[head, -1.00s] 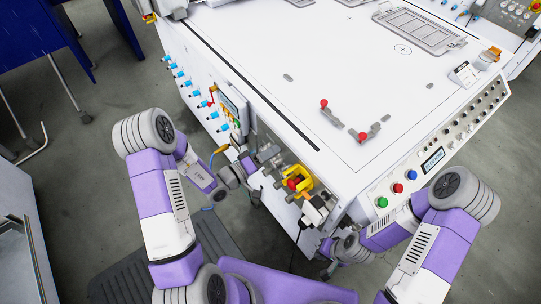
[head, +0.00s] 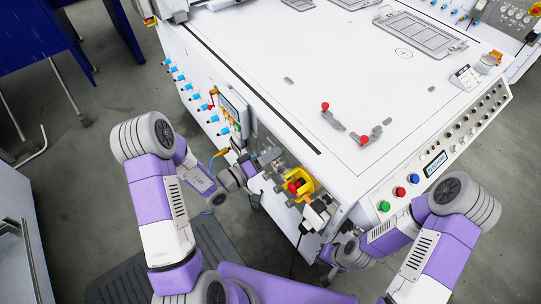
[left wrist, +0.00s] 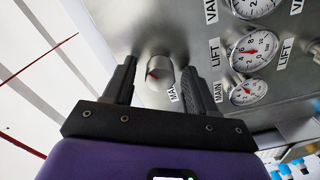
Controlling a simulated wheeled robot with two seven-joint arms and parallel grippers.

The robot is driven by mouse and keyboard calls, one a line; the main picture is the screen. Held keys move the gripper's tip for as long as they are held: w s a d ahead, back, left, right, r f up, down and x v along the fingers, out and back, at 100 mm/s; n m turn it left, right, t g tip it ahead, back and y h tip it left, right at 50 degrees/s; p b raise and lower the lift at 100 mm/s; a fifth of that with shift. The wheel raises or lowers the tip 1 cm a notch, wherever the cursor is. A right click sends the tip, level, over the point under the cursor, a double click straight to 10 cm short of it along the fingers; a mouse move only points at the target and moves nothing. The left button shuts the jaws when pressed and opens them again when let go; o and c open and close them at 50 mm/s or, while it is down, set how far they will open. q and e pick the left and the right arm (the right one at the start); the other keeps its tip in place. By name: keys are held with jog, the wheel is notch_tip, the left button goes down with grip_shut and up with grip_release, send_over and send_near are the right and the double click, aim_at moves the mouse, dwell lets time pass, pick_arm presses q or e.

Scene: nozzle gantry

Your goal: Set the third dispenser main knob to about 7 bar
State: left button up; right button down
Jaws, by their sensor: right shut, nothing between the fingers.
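In the left wrist view a round metal knob (left wrist: 160,73) with a red mark sits on a grey metal panel, beside a partly hidden label starting "MA". My left gripper (left wrist: 160,80) has one dark finger on each side of this knob, with visible gaps, so it is open around it. A small MAIN gauge (left wrist: 248,92) and a larger LIFT gauge (left wrist: 253,50) are to the right; their exact readings are too small to tell. In the head view my left gripper (head: 256,166) is at the machine's near side. My right gripper (head: 332,262) is low by the front corner, shut and empty.
A yellow-framed red emergency switch (head: 298,187) sticks out just right of my left gripper. Blue-tipped fittings (head: 195,104) line the machine's left side. A button panel (head: 440,165) runs along the right edge. The white tabletop (head: 300,60) is mostly clear.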

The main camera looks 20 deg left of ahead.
pick_arm(q)
jog(key=shift+s, duration=0.1)
jog(key=p+v, duration=0.1)
jog(key=v, duration=0.6)
jog(key=shift+s+a, duration=0.1)
jog(key=shift+s, duration=0.05)
dwell(0.4)
jog(key=s+d+f+m+g+p, duration=0.1)
jog(key=s+d+f+g+p, duration=0.1)
jog(key=s+d+f+g, duration=0.45)
jog(key=s+d+f+m+g+p, duration=0.15)
jog(key=s+d+g, duration=0.25)
jog(key=s+g, duration=0.55)
jog(key=s+a+f+g+y+p, duration=0.1)
jog(key=s+a+f+y+p, duration=0.1)
jog(key=s+a+f+y, duration=0.3)
jog(key=w+d+f+t+y, duration=0.1)
jog(key=w+d+t, duration=0.2)
jog(key=w, duration=0.2)
jog(key=shift+w+f+y+p, duration=0.25)
jog(key=shift+f+y+p, duration=0.1)
jog(key=shift+f+y, duration=0.05)
